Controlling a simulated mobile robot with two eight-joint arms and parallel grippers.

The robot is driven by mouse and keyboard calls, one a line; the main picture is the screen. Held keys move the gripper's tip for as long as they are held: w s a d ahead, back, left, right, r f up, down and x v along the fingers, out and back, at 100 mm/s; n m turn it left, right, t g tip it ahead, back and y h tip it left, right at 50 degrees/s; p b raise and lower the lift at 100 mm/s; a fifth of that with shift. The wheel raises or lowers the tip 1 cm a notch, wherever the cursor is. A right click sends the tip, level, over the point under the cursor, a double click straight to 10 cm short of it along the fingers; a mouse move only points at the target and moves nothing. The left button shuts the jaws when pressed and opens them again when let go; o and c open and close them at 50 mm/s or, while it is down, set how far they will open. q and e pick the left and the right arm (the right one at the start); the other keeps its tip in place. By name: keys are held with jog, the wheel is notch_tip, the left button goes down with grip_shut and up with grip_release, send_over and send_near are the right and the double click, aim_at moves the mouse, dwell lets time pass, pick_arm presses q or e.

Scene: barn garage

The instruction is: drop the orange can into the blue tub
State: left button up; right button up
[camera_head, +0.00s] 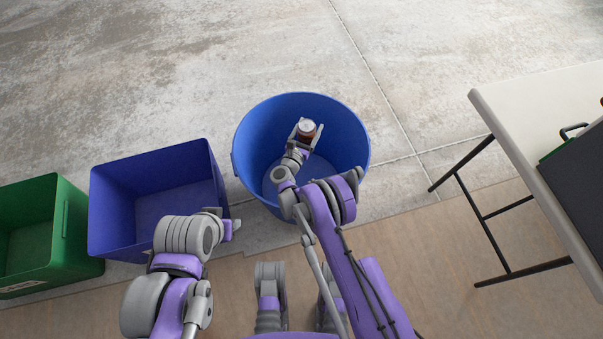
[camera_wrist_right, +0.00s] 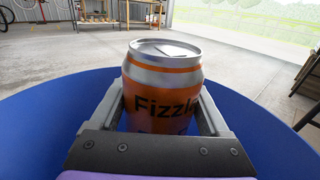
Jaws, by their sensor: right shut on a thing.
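The orange can (camera_wrist_right: 162,90), with a silver top and dark lettering, stands upright between the fingers of my right gripper (camera_wrist_right: 165,105). In the head view the can (camera_head: 306,127) shows from above, with my right gripper (camera_head: 303,132) shut on it, over the opening of the round blue tub (camera_head: 258,128). The tub's blue rim (camera_wrist_right: 35,110) spreads around and below the can in the right wrist view. My left gripper (camera_head: 229,226) is beside the blue square bin, and its fingers are too unclear to read.
A dark blue square bin (camera_head: 170,172) and a green bin (camera_head: 60,225) stand left of the tub. A white table (camera_head: 540,100) with black legs stands at the right. The concrete floor behind the tub is clear.

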jog(key=o, duration=1.1)
jog(key=shift+o, duration=0.2)
jog(key=shift+s, duration=0.1)
jog(key=p+v, duration=0.1)
jog(key=v, duration=0.9)
jog(key=shift+s+a, duration=0.15)
jog(key=shift+s, duration=0.15)
